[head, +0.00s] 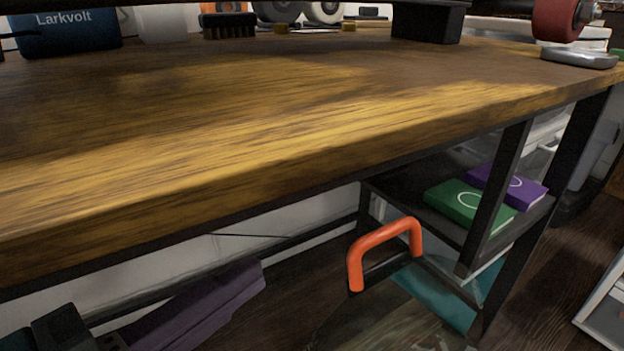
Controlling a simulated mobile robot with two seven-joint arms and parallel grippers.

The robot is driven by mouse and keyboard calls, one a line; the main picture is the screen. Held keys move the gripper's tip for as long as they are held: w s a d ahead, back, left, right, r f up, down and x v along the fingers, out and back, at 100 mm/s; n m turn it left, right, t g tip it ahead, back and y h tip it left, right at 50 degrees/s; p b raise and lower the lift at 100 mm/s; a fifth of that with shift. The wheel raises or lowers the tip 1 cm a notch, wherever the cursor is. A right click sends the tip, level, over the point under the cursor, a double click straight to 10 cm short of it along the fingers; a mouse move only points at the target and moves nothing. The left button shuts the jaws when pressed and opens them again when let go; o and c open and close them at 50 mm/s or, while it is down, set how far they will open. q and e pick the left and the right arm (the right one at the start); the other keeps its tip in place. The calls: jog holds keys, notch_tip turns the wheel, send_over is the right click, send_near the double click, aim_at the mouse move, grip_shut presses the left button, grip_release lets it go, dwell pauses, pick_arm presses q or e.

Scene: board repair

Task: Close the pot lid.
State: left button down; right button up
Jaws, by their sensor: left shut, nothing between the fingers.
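An orange handle (385,245) stands up under the workbench, right of centre in the head view. It sits on what looks like a clear, see-through lid (385,312), cut off by the bottom edge. The pot below it cannot be made out clearly, and I cannot tell how the lid sits. My left gripper (255,275) reaches in from the lower left, low under the bench. It is shut and empty, with its tip left of the handle and apart from it. My right gripper is not in view.
The wooden bench (210,130) fills the upper view, its front edge overhanging the handle. A dark bench leg (497,195) stands to the right. A green book (465,203) and a purple book (525,190) lie on the lower shelf. Dark floor (560,270) is open at right.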

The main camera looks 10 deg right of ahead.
pick_arm(q)
jog(key=b+x, duration=0.2)
jog(key=x, duration=0.7)
jog(key=s, duration=0.1)
jog(key=s+p, duration=0.1)
jog(key=s+d+r, duration=0.1)
jog(key=shift+s+n, duration=0.25)
jog(key=shift+n, duration=0.05)
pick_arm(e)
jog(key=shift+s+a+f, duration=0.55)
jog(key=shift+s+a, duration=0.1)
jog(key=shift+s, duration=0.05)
